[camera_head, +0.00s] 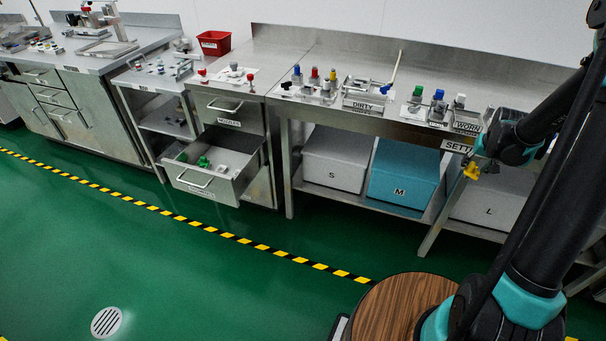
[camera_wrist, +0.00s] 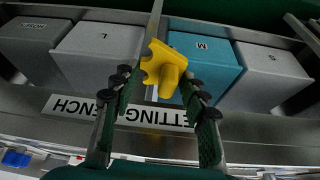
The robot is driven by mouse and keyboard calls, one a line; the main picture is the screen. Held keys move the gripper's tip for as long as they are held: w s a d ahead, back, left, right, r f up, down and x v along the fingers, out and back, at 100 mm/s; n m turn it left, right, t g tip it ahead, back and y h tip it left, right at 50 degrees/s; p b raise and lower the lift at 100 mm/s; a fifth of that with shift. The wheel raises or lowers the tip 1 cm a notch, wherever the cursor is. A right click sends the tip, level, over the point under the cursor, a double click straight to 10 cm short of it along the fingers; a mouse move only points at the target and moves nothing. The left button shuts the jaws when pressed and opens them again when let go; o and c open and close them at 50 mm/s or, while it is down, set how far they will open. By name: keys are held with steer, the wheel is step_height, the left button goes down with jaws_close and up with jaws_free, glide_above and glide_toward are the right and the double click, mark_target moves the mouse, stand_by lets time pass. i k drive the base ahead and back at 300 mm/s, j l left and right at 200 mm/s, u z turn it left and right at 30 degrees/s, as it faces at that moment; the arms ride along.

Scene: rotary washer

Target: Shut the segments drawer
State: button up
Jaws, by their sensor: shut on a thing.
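The open drawer (camera_head: 215,172) is pulled out from the steel cabinet at the centre-left of the head view. Green and pale parts (camera_head: 203,161) lie inside it. A label sits on its front below the handle (camera_head: 194,181), too small to read surely. A closed drawer (camera_head: 228,108) is above it. My gripper (camera_head: 472,170) is at the right, in front of the setting bench and well apart from the drawer. In the wrist view my gripper (camera_wrist: 160,95) is shut on a yellow part (camera_wrist: 166,68), which also shows in the head view (camera_head: 472,171).
The bench (camera_head: 340,118) carries labelled trays and coloured parts. Bins S (camera_head: 335,175), M (camera_head: 402,190) and L (camera_head: 490,212) stand on its lower shelf. A red bin (camera_head: 214,43) is at the back. Green floor is clear in front of the drawer.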

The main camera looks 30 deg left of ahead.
mark_target(225, 172)
steer(key=i+l+u, duration=0.15)
steer(key=u, duration=0.3)
steer(key=i+l+u, duration=0.15)
steer(key=l+u, duration=0.3)
steer(key=i+l+u, duration=0.1)
steer(key=u, duration=0.4)
steer(key=i+l+u, duration=0.35)
steer(key=i, duration=0.15)
steer(key=i+l+u, duration=0.3)
steer(key=i+l, duration=0.1)
steer(key=i, duration=0.2)
